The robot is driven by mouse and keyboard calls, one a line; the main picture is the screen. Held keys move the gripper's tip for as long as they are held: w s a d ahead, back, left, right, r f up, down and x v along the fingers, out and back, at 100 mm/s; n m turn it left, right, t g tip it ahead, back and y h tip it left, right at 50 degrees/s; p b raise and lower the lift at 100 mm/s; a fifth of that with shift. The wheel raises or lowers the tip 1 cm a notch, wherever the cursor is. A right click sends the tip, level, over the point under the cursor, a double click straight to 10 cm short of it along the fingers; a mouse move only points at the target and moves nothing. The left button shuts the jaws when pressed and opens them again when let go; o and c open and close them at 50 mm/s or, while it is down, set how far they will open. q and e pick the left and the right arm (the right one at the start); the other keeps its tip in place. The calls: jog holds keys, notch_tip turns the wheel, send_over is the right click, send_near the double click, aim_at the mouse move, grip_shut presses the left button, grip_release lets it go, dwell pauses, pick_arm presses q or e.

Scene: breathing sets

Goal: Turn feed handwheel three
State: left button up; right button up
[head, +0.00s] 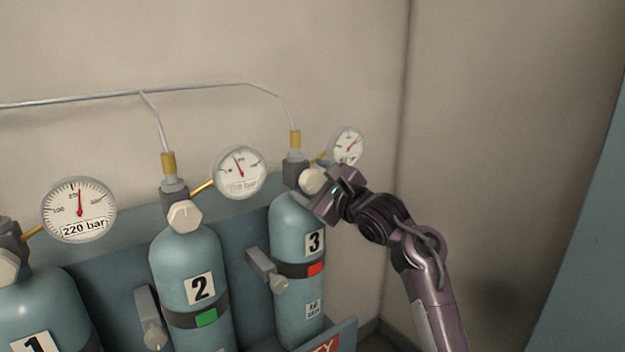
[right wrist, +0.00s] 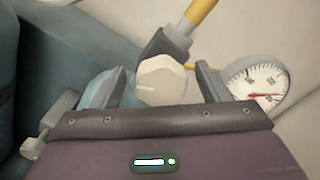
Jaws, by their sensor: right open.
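Cylinder 3 (head: 292,232) is blue with a "3" label and a band with a red tag. Its pale faceted handwheel (head: 312,181) sits on the grey valve at the top. My right gripper (head: 318,196) is at this handwheel, partly covering the valve area in the head view. In the right wrist view the handwheel (right wrist: 163,80) shows between the two open fingers, with a gap on each side, wider on the right. My left gripper is not in view.
Cylinder 2 (head: 190,265) with a green tag and its handwheel (head: 184,215) stands to the left, cylinder 1 (head: 40,310) further left. A bracket (head: 265,270) sticks out beside cylinder 3. Thin pipe (head: 200,90) runs above. The wall on the right is bare.

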jog(key=shift+w, duration=0.1)
jog(key=c, duration=1)
jog(key=shift+o, duration=0.2)
